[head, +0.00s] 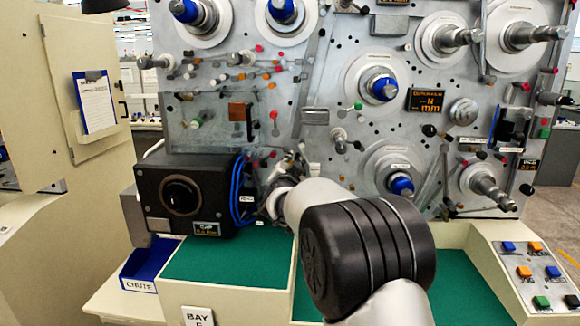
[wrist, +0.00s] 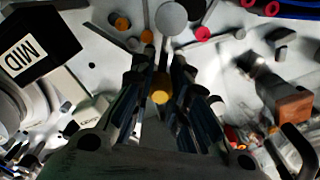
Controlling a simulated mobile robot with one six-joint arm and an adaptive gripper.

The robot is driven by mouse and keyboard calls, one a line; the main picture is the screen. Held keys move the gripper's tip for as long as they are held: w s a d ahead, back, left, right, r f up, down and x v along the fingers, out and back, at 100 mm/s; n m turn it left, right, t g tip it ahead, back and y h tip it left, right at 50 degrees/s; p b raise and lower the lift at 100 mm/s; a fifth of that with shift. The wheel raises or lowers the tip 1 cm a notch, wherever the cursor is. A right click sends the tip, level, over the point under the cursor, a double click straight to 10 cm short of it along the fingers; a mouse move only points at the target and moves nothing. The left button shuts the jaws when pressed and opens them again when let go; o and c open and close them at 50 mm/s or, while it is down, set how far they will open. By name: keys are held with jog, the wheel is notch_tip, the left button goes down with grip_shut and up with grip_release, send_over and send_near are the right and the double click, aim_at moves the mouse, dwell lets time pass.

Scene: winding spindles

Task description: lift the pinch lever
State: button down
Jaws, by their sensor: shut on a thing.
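In the wrist view, a thin lever with an orange-yellow round end (wrist: 160,92) stands between the fingers of my gripper (wrist: 160,76). The fingers are shut on it, one on each side. No label on it is readable, but it fits the pinch lever. A grey disc (wrist: 171,18) shows just above the fingertips. In the head view, my gripper (head: 288,165) is at the lower middle of the grey spindle panel (head: 290,105). My arm hides most of it, and the lever cannot be made out there.
A black box with a round dial (head: 180,195) stands close left of my gripper, with blue cables beside it. Spindles and coloured knobs crowd the panel. A black MID block (wrist: 35,45) is at the wrist view's upper left. The green mat (head: 215,262) is bare.

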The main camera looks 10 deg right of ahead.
jog(key=shift+r, duration=0.1)
jog(key=c, duration=1.5)
grip_release()
jog(key=v, duration=1.2)
jog(key=shift+s, duration=0.1)
